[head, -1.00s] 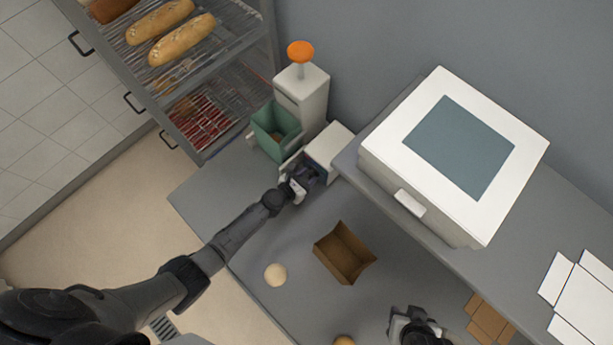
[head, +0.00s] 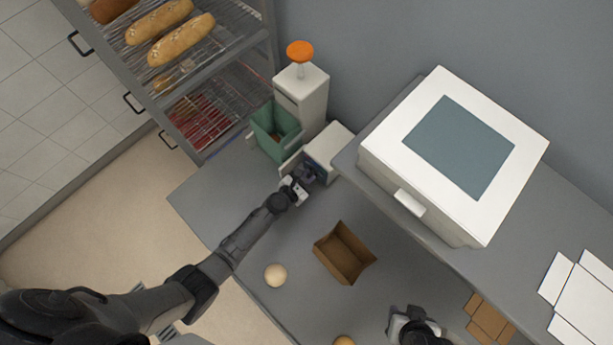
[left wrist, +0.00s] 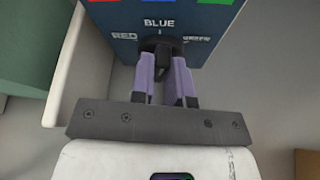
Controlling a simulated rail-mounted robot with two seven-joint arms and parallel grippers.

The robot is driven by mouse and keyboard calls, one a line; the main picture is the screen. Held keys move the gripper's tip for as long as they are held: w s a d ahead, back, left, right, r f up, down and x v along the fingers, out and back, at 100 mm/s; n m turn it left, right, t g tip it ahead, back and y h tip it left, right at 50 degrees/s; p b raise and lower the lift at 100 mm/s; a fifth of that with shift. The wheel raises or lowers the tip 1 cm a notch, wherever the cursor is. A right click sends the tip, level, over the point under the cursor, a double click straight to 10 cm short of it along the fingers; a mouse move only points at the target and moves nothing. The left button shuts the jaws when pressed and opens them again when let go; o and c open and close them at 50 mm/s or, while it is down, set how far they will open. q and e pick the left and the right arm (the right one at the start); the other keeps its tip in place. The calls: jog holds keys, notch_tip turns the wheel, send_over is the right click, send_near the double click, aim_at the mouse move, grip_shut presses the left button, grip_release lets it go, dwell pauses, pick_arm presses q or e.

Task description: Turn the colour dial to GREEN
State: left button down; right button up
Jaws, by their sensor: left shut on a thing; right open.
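The colour dial (left wrist: 162,58) is a black knob on a dark blue panel (left wrist: 112,22) in the left wrist view. BLUE is printed above it, RED to its left and GREEN, partly blurred, to its right. The knob looks roughly upright, under BLUE; its exact pointer is unclear. My left gripper (left wrist: 164,75) is shut on the knob with its two purple fingers at either side. In the head view my left gripper (head: 304,178) is at the front of a small white box (head: 330,146), covering the dial. My right gripper (head: 411,322) is open at the bottom edge.
A green bin (head: 266,130) and a white post with an orange button (head: 300,51) stand beside the box. An open cardboard box (head: 343,254) and a dough ball (head: 275,275) lie on the counter. A large white lidded machine (head: 400,175) is at right.

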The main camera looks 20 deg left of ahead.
pick_arm(q)
jog(key=shift+d+f+m+t+y+b, duration=0.2)
jog(key=shift+m+t+y+b, duration=0.35)
jog(key=shift+m, duration=0.45)
jog(key=shift+m+y+b, duration=0.45)
jog(key=shift+m+b, duration=0.1)
jog(key=shift+m, duration=0.35)
jog(key=shift+s+d+f+m+t+y+b, duration=0.1)
jog(key=shift+m+t+y+b, duration=0.3)
jog(key=shift+m+t+b, duration=0.25)
jog(key=shift+m, duration=0.45)
jog(key=shift+b, duration=0.35)
jog(key=c, duration=1.1)
grip_release()
